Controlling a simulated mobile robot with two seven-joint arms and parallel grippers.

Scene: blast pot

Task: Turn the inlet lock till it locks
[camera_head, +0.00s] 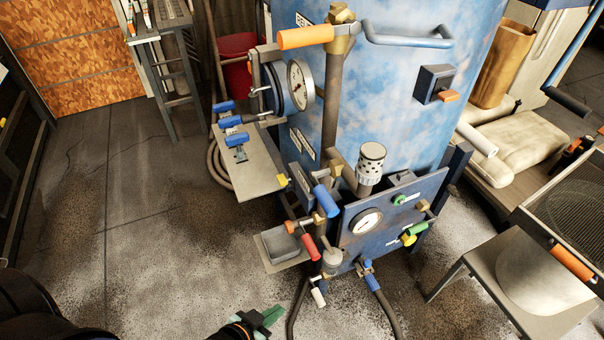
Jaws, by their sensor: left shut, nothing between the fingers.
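The blue, worn blast pot (420,100) stands in the middle. An orange-handled valve (305,37) is on its upper pipe, with the handle pointing left. Lower down are a blue lever (323,200) and a red lever (308,246), both tilted. Blue clamp-like pieces (237,139) sit at the grey side plate. No label that I can read marks the inlet lock, so I cannot tell which fitting it is. My left gripper (270,317), with green fingers, is shut and empty at the bottom edge, low in front of the pot and apart from it. My right gripper is out of view.
A blue control panel (393,222) with a gauge and green knobs faces front. Hoses (384,305) run down to the floor below it. A grey metal stand (462,262) is at the right. The concrete floor (130,230) at the left is clear.

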